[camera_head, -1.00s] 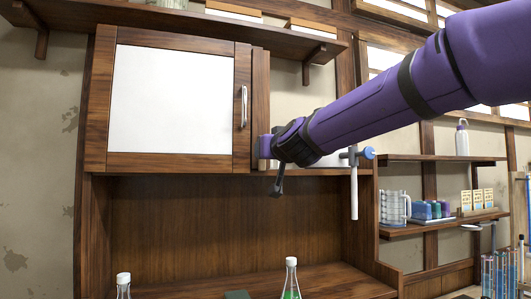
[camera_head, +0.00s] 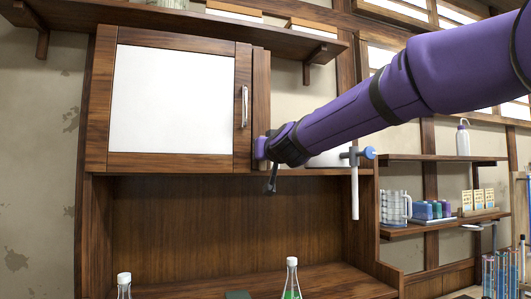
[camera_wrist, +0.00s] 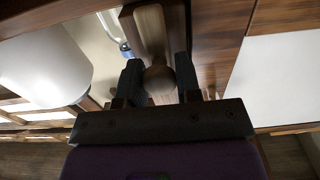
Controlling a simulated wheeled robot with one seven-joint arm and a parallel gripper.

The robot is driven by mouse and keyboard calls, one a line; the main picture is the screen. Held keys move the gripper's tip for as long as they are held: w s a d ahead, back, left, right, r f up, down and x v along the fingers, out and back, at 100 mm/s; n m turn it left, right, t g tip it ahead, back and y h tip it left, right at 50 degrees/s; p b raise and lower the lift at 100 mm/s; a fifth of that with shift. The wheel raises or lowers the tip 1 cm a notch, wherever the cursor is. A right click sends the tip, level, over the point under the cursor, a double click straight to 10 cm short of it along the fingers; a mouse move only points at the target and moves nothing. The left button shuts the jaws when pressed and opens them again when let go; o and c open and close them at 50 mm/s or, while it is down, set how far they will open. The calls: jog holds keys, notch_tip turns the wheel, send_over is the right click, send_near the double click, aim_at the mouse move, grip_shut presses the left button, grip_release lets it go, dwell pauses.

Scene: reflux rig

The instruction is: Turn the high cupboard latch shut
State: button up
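The wall cupboard (camera_head: 243,60) has a closed door with a white panel (camera_head: 172,100) and a metal pull handle. In the wrist view, a wooden lever with a rounded end, which looks like the latch (camera_wrist: 158,80), sits between the two dark fingers of my gripper (camera_wrist: 160,85). The fingers flank the rounded end on both sides with no clear gap, so the gripper looks shut on it. In the head view my gripper (camera_head: 266,148) is at the cupboard's lower right edge, and the latch is largely hidden behind it.
A white rod on a clamp with a blue knob (camera_head: 369,152) is close to the right of my gripper. Shelves with beakers and bottles (camera_head: 463,138) are further right. Flasks (camera_head: 291,279) stand on the counter below. The space under the cupboard is open.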

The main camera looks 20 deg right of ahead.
jog(key=shift+m, duration=0.4)
jog(key=m, duration=0.3)
jog(key=shift+m, duration=0.4)
jog(key=m, duration=0.4)
jog(key=shift+d, duration=0.1)
jog(key=m, duration=0.5)
jog(key=shift+f, duration=0.15)
jog(key=m, duration=0.4)
jog(key=shift+f+m, duration=0.1)
jog(key=shift+m, duration=0.2)
jog(key=o, duration=0.9)
jog(key=shift+d, duration=0.1)
